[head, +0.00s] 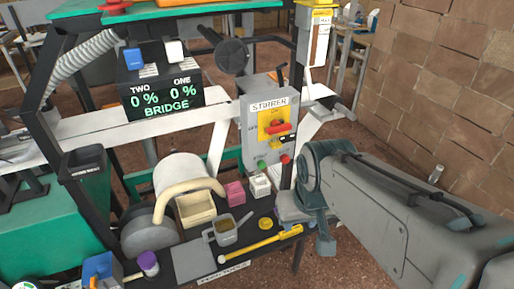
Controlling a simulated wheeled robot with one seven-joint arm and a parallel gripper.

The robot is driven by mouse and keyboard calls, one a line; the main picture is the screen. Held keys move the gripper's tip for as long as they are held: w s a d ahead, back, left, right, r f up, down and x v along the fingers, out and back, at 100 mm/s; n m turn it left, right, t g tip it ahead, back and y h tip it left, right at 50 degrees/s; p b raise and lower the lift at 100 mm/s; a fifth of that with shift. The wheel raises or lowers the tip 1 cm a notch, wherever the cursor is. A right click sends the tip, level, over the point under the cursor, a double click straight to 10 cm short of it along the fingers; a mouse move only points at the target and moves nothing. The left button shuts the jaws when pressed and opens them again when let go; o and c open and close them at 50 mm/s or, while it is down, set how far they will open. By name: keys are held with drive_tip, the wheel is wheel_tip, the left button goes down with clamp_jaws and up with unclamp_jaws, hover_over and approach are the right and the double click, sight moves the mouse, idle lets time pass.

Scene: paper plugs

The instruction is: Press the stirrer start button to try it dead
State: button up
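The grey stirrer box (268,138) is mounted upright on the bench frame, labelled STIRRER at its top. It has a yellow plate with a red switch handle (277,127). Low on its face are a green button (262,165) and, to its right, a red button (286,159). Which is the start button is not legible. My arm comes in from the right, and my gripper (308,212) is below and right of the box, apart from both buttons. Its fingers are partly hidden by its own body, and I see nothing clearly held.
A black shelf below holds a cream bin (195,209), a pink block (235,193), a white block (260,185), a grey jug (226,231) and a yellow tool (262,243). A BRIDGE display (161,99) stands left. A yellow-topped box (314,35) hangs above right.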

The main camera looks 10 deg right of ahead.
idle(0.4)
clamp_jaws()
idle(1.6)
